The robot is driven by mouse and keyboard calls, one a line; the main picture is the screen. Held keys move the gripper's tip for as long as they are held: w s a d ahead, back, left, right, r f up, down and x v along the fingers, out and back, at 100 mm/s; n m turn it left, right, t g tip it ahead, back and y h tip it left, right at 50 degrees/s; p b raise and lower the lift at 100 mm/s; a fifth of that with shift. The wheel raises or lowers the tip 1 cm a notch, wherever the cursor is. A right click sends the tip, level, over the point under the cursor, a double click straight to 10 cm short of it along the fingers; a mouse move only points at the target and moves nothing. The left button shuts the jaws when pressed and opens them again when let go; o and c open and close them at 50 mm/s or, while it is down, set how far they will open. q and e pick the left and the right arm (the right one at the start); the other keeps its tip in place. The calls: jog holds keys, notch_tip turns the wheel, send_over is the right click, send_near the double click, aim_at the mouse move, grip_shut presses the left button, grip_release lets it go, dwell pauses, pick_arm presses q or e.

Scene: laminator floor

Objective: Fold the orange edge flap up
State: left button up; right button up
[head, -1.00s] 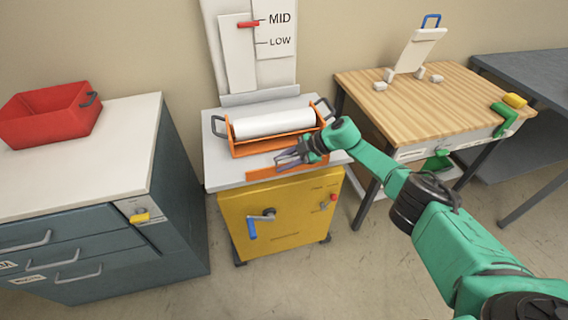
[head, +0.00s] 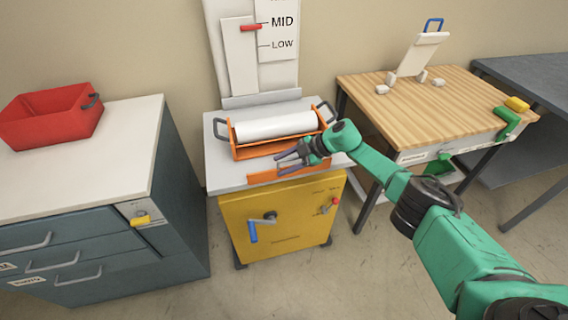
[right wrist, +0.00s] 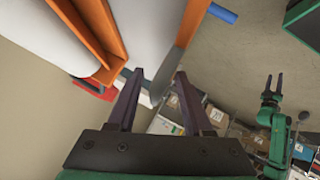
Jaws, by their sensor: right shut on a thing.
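The orange edge flap (head: 312,170) runs along the front edge of the grey top of the yellow machine (head: 284,222). It hangs at that edge in the head view. The fingers hide part of the flap. My left gripper (right wrist: 273,84) shows small in the right wrist view, empty, its fingers apart.
A white roll (head: 275,125) in an orange cradle sits just behind the flap. A blue-handled crank (head: 254,230) is on the machine's front. A cabinet with a red bin (head: 50,118) stands left. A wooden table (head: 430,105) stands right.

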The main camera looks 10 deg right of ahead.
jog(key=shift+d, duration=0.1)
jog(key=v, duration=1.4)
jog(key=shift+b, duration=0.35)
jog(key=shift+s, duration=0.1)
